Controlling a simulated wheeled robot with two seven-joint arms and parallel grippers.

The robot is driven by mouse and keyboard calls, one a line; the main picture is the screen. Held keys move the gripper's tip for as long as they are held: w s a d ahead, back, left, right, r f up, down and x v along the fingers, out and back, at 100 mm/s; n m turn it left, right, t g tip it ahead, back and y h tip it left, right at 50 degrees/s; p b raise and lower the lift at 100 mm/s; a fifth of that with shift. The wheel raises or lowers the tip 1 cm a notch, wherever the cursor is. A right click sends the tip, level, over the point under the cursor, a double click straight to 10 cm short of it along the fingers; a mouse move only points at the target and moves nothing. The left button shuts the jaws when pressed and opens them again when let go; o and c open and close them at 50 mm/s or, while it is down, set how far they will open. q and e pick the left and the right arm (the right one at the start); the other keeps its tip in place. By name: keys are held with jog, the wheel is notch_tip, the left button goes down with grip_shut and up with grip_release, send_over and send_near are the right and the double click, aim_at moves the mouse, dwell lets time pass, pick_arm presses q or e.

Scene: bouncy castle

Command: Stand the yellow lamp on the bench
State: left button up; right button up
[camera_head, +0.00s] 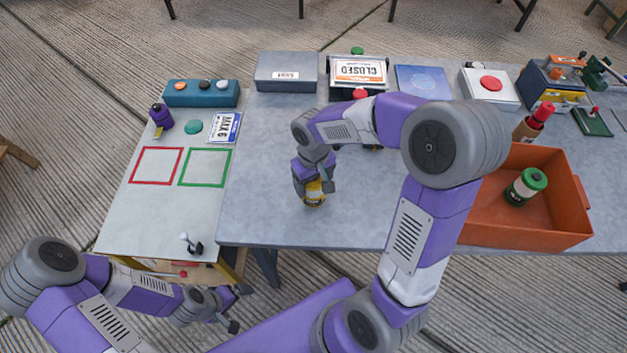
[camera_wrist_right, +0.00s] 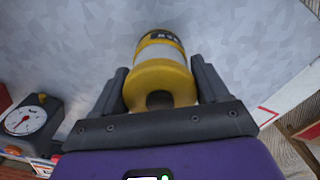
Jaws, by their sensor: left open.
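The yellow lamp (camera_head: 314,193) is at the near left part of the large grey table, its lower yellow part showing below my gripper. My right gripper (camera_head: 314,184) reaches over it from above, one finger on each side. In the right wrist view the lamp (camera_wrist_right: 162,82), with a pale band and dark lettering, fills the space between the fingers (camera_wrist_right: 160,88), which look closed on it. I cannot tell if its base touches the tabletop. My left gripper (camera_head: 238,308) is open and empty, low in front of the smaller pale table (camera_head: 120,228).
The pale table has a red outline (camera_head: 133,165), a green outline (camera_head: 181,167) and a purple lamp (camera_head: 160,117). An orange crate (camera_head: 540,238) holding a green lamp (camera_head: 525,186) stands right. Boxes and a CLOSED sign (camera_head: 358,72) line the back. Grey surface left of my right gripper is clear.

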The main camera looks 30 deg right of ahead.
jog(key=o, duration=0.3)
jog(key=shift+r, duration=0.1)
jog(key=shift+r, duration=0.25)
notch_tip(320, 180, up, 12)
jog(key=p, duration=0.4)
jog(key=shift+f, duration=0.15)
